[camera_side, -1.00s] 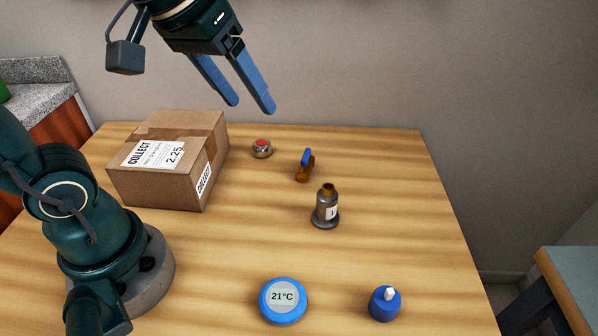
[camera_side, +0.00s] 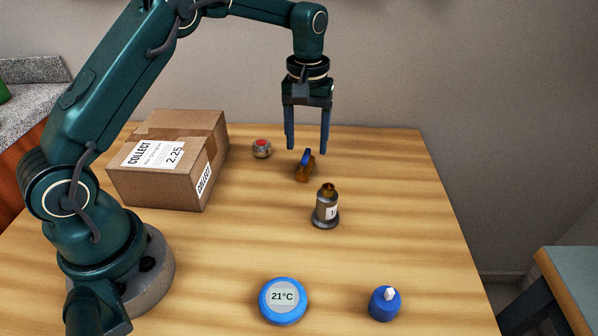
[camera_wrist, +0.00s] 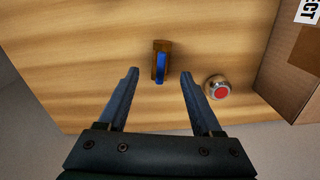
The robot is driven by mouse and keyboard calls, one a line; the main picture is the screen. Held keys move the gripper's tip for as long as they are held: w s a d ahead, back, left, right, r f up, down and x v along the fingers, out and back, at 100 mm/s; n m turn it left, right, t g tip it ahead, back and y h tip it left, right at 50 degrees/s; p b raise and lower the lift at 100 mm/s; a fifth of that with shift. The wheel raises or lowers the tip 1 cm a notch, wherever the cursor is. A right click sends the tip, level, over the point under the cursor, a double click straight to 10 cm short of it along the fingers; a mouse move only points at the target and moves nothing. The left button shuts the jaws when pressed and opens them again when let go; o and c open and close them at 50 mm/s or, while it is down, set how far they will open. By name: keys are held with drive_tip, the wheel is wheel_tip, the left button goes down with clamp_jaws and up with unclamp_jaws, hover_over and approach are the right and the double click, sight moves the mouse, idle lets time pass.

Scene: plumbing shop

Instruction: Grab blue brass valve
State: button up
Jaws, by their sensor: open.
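The brass valve with a blue handle (camera_side: 304,170) stands on the wooden table toward the back. It also shows in the wrist view (camera_wrist: 161,62), just beyond the fingertips and between their lines. My gripper (camera_side: 307,148) points down above the valve, with its two blue fingers apart and nothing between them. In the wrist view my gripper (camera_wrist: 159,74) is also open, and its fingers do not touch the valve. In the side view the fingertips come close to the top of the blue handle; the exact height gap is hard to tell.
A small metal part with a red top (camera_side: 262,148) sits left of the valve, near the right finger in the wrist view. A cardboard box (camera_side: 150,185) stands further left.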

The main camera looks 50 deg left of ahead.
sight(306, 154)
drive_tip(key=shift+f, duration=2.55)
clamp_jaws()
